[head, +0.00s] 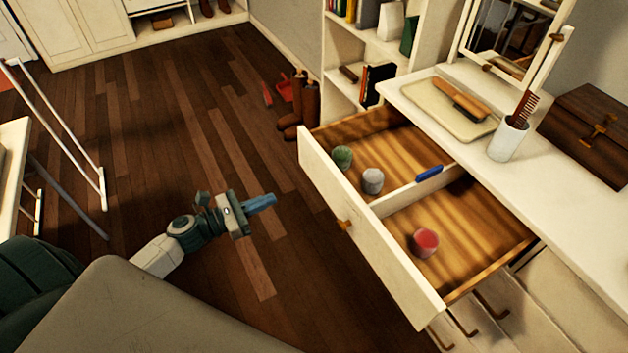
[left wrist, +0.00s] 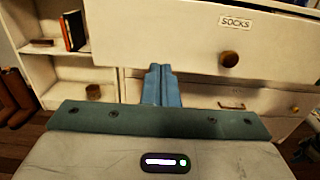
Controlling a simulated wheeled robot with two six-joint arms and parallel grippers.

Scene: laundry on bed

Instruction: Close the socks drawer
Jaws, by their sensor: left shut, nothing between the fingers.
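The socks drawer (head: 365,235) stands pulled out from the white dresser in the head view. Its front carries a round knob, and the left wrist view shows the drawer front (left wrist: 180,40) with a "SOCKS" label (left wrist: 246,22) and the knob (left wrist: 229,59). Inside lie a green rolled sock (head: 342,157), a grey one (head: 372,181), a red one (head: 426,242) and a blue item (head: 429,173) at the divider. My left gripper (head: 262,202) is shut and empty, in front of the drawer and apart from it. My right gripper is not in view.
The dresser top (head: 440,85) holds a tray with a brush, a cup with a comb (head: 508,138) and a wooden box (head: 590,130). Brown boots (head: 300,110) stand by the shelf. A white rack (head: 70,130) is at left. The wooden floor between is clear.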

